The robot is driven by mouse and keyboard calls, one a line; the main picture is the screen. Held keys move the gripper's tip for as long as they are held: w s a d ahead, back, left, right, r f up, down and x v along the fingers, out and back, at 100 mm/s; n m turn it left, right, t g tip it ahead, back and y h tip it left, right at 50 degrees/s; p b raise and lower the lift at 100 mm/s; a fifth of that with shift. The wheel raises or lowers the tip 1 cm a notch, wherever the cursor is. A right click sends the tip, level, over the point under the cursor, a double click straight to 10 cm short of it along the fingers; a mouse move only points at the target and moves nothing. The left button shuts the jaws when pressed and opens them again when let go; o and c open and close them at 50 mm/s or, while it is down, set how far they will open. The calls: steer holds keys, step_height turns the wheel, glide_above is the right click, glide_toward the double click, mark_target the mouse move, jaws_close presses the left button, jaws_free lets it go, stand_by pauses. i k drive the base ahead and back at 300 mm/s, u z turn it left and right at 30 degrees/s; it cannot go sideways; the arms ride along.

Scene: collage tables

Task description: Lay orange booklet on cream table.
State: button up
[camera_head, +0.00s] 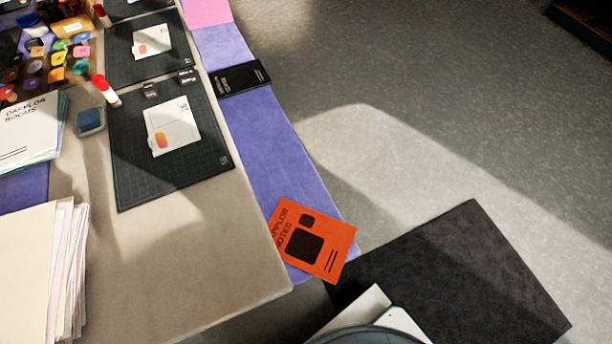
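The orange booklet (326,256) lies flat with dark print and a dark square on its cover. It is on the near end of a purple strip (268,150) along the right side of the cream table (170,265). Its left edge meets the cream edge in the picture, and its right side reaches past the purple edge. I cannot tell whether the strip is level with the cream top. My gripper is not in view; only a white and grey part, likely of my own body, shows at the bottom.
On the cream top are a dark cutting mat (210,165) with a white card, a red-capped marker (105,91), a blue pad (90,121) and paper stacks (30,270). A black booklet (241,78) lies farther up the strip. The near cream area is bare. A dark mat (455,275) lies right.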

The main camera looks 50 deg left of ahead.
mark_target(201, 246)
steer(key=u, duration=0.05)
steer(key=k, duration=2.85)
steer(key=u, duration=1.35)
steer(key=i, duration=1)
steer(key=z, duration=0.05)
